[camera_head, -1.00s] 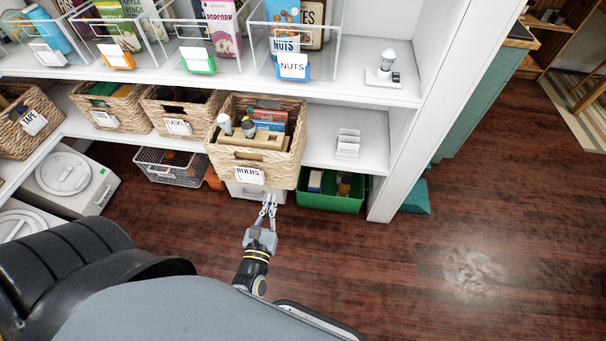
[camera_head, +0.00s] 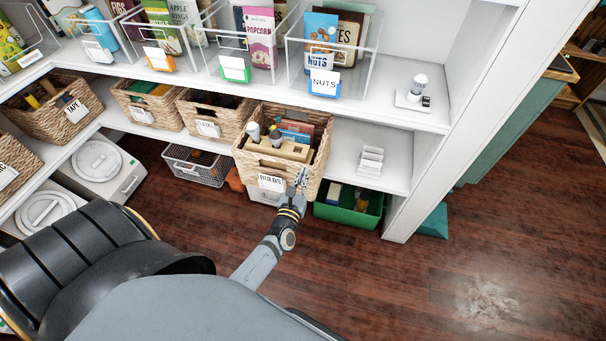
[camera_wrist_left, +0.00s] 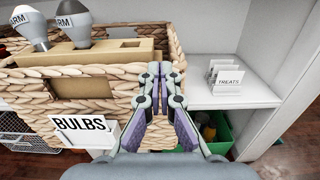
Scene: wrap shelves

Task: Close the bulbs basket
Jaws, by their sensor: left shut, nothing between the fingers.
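The bulbs basket (camera_head: 252,161) is a woven basket on the lower shelf, with a white BULBS label on its front. It sticks out past the shelf edge further than the baskets to its left. It holds bulbs, a cardboard holder and small boxes. In the left wrist view the basket's woven front (camera_wrist_left: 115,93) fills the left and middle, with the BULBS label (camera_wrist_left: 84,127) low on it. My left gripper (camera_head: 303,176) is shut and empty at the right part of the basket front. In the wrist view its fingertips (camera_wrist_left: 162,72) overlap the front's right end; I cannot tell if they touch.
Other woven baskets (camera_head: 148,110) stand to the left on the shelf. White label cards (camera_head: 370,160) sit on free shelf room to the right. A green bin (camera_head: 350,212) and a wire basket (camera_head: 197,166) stand below. A white shelf upright (camera_head: 432,170) bounds the right side.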

